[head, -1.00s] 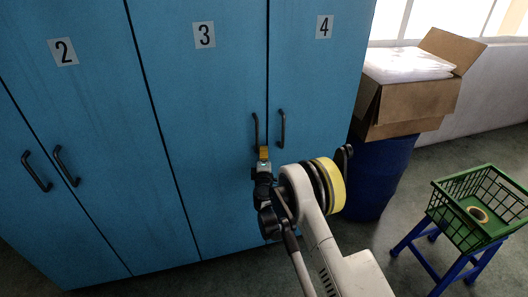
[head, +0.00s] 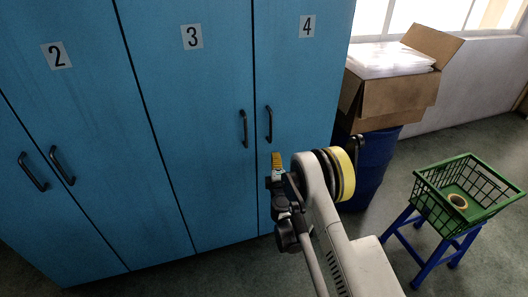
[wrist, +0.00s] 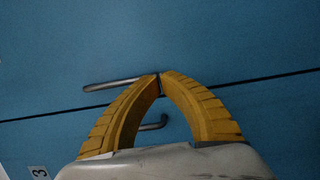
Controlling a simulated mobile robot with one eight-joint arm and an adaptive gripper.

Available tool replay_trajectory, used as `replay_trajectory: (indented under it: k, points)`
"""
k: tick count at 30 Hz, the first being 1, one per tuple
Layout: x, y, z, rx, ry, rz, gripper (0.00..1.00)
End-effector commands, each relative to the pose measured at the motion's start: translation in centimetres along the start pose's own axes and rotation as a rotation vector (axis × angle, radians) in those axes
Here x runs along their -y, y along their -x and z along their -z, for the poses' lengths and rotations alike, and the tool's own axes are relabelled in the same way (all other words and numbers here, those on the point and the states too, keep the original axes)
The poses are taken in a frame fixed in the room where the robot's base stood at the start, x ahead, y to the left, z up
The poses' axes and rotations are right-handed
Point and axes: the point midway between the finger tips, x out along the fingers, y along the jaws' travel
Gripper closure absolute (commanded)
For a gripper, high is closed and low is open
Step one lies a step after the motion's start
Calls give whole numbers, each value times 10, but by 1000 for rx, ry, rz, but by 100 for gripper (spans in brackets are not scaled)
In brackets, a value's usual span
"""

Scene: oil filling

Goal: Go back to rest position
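My gripper (head: 277,156) is in front of the blue cabinet, just below the dark handles of doors 3 and 4. In the wrist view my gripper's yellow fingers (wrist: 160,76) meet at the tips, with nothing seen between them. The door 3 handle (head: 244,128) and door 4 handle (head: 268,124) show clear of the fingers in the head view. In the wrist view the two handles lie behind the fingers, partly covered. Doors 3 (head: 185,100) and 4 (head: 305,75) look closed.
A blue barrel (head: 372,170) with an open cardboard box (head: 395,98) on it stands right of the cabinet. A green basket (head: 440,200) holding a tape-like ring (head: 457,201) sits on a blue stool (head: 437,255) at the right. Floor shows between barrel and stool.

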Motion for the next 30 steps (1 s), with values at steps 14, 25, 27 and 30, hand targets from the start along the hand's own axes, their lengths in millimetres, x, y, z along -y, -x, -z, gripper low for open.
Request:
replay_trajectory:
  k: [14, 25, 27, 30]
  points:
    - [-62, -4, -40, 81, -123, 25, 100]
    - [-216, 49, -131, 346, -532, 151, 100]
    - [-236, 73, -145, 393, -609, 182, 100]
    - [-258, 111, -160, 458, -718, 229, 100]
